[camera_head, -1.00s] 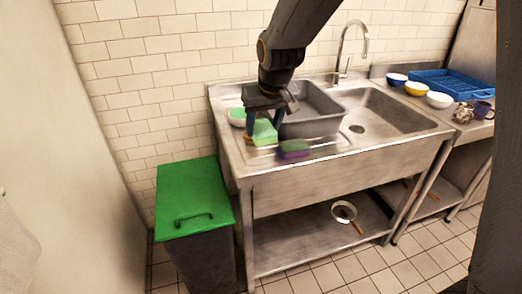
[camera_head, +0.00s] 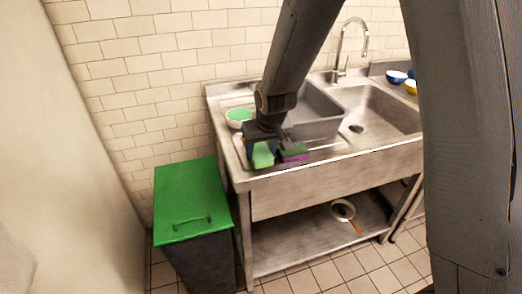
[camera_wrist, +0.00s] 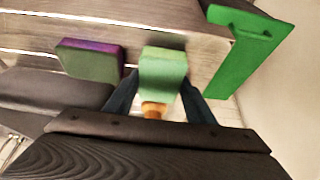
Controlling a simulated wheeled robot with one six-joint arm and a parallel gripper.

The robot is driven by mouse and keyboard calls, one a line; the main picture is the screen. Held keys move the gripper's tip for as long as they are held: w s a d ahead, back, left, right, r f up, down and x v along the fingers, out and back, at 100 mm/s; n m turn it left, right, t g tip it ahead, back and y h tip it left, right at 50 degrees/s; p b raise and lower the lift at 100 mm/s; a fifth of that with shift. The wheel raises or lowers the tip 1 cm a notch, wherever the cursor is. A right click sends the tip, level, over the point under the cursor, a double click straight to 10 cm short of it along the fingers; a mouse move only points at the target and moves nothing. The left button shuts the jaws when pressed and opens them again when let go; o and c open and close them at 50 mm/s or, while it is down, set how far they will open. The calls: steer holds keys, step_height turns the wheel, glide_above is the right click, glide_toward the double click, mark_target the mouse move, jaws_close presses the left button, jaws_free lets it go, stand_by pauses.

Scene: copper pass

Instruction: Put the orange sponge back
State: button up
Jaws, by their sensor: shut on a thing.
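My gripper (camera_head: 264,146) is shut on a light green, block-shaped sponge (camera_head: 263,155) over the front left of the sink's drainboard. In the wrist view the green sponge (camera_wrist: 162,75) sits between the two fingertips, and a small orange piece (camera_wrist: 153,110) shows nearer the palm. I cannot tell whether this orange piece is part of the held sponge. No separate, clearly orange sponge is in view. A purple sponge with a green face (camera_head: 294,153) is just right of the held one; it also shows in the wrist view (camera_wrist: 90,60), apart from the fingers.
A bowl with green inside (camera_head: 239,116) stands at the drainboard's back left. A grey tub (camera_head: 318,128) is behind the purple sponge, left of the sink basin (camera_head: 378,112). A green-lidded bin (camera_head: 188,190) stands left of the sink. A pan (camera_head: 343,209) is on the lower shelf.

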steer(key=shift+f, duration=0.25)
steer(key=shift+f, duration=0.1)
steer(key=shift+f, duration=0.25)
steer(key=o, duration=0.9)
